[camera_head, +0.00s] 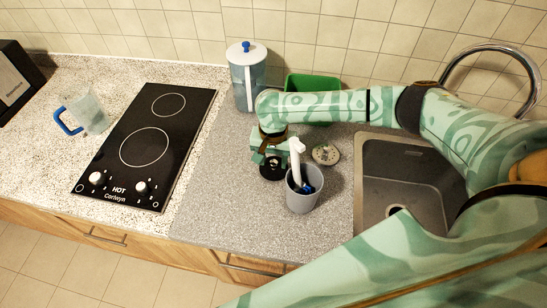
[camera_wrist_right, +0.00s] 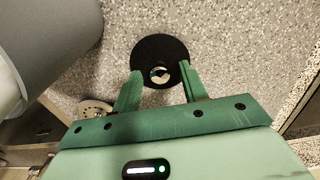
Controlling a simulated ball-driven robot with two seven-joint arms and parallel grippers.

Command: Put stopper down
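The stopper, a black disc (camera_head: 272,174) with a small shiny centre, appears to lie flat on the grey speckled counter, left of the grey cup. It also shows in the right wrist view (camera_wrist_right: 149,45). My right gripper (camera_head: 269,159) is directly over it. In the right wrist view my right gripper's fingers (camera_wrist_right: 160,75) are spread apart, their tips near opposite sides of the disc's near edge. Nothing is clamped between them. Whether the tips touch the disc cannot be told. My left gripper is not in view.
A grey cup (camera_head: 303,201) holding a white-handled brush stands close to the gripper's right. A round patterned disc (camera_head: 326,154), a green container (camera_head: 312,84) and a lidded pitcher (camera_head: 247,75) are nearby. The sink (camera_head: 410,180) is right, the black cooktop (camera_head: 150,145) left. Counter in front is clear.

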